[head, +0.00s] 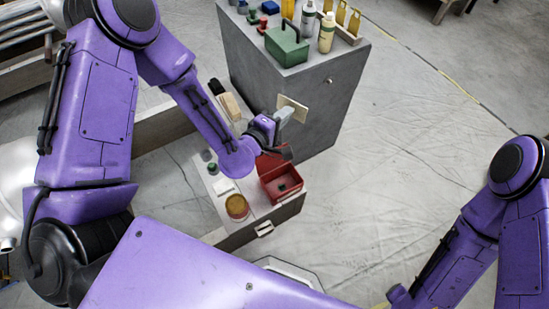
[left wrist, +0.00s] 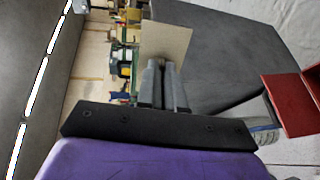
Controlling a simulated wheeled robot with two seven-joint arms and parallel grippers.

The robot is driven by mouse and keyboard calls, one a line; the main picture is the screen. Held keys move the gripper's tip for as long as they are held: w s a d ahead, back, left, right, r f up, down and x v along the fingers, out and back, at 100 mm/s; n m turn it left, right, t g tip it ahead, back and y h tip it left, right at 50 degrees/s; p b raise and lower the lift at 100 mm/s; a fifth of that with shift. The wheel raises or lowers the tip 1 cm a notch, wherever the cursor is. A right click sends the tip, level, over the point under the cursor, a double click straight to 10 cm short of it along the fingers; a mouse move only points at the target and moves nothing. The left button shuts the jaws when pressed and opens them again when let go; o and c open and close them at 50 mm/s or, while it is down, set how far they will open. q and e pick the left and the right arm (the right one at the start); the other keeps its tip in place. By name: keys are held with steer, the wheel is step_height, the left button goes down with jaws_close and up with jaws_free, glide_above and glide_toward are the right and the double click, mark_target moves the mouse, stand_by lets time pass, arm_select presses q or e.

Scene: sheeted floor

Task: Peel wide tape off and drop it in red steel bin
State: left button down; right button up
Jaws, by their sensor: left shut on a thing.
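My left gripper (head: 283,117) is shut on a flat beige piece, taken to be the wide tape (head: 294,107). It holds the piece up in front of the grey cabinet's side, above and behind the red steel bin (head: 279,194). The left wrist view shows the wide tape (left wrist: 166,42) beyond the fingertips of my left gripper (left wrist: 165,70). Part of the red bin (left wrist: 292,103) shows at the right edge of the left wrist view. My right gripper is out of sight.
The low bench (head: 262,222) also bears an amber round container (head: 237,207) left of the bin. The tall grey cabinet (head: 318,110) stands behind, with a green box (head: 287,45) and bottles on top. The sheeted floor to the right is clear.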

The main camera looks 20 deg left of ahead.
arm_select(q)
steer(key=w+d+f+m+g+h+b, duration=0.1)
steer(key=d+f+m+g+h, duration=0.1)
steer(key=f+m+g, duration=0.3)
steer(key=w+d+f+m+g+h+b, duration=0.1)
steer(key=w+d+f+m+g+h, duration=0.15)
steer(key=f+g, duration=0.4)
steer(key=s+a+f+m+g+y+b, duration=0.2)
steer(key=f+m+y+b, duration=0.2)
steer(key=f, duration=0.7)
steer(key=s+a+f+m+g+y+b, duration=0.1)
steer(key=f+m+y+b, duration=0.3)
steer(key=f+m, duration=0.5)
step_height(320, 180, down, 2)
steer(key=shift+s+a+f+g+y+b, duration=0.1)
steer(key=shift+s+a+g+y+b, duration=0.3)
steer(key=shift+b, duration=0.6)
steer(key=c, duration=1.2)
jaws_free()
